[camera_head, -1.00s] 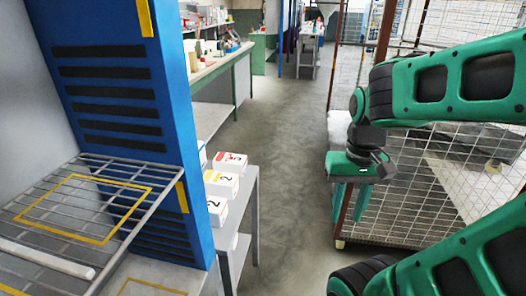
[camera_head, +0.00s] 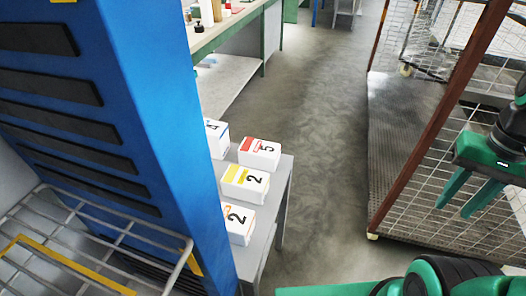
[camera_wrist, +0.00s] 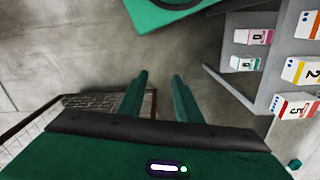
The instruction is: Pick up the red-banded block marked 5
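The red-banded block marked 5 (camera_head: 260,153) is a white box on the small grey table, at the far right corner of the blocks there. It also shows in the wrist view (camera_wrist: 295,107) at the right edge. My gripper (camera_head: 462,200) is at the right of the head view, in front of the wire cage and well apart from the block. Its two green fingers (camera_wrist: 160,88) are spread with nothing between them.
A yellow-banded block marked 2 (camera_head: 245,184) and another block marked 2 (camera_head: 238,222) stand nearer on the grey table (camera_head: 262,240). The blue press cabinet (camera_head: 150,100) rises at left. A wire cage (camera_head: 425,165) stands at right. Open floor (camera_head: 320,130) lies between.

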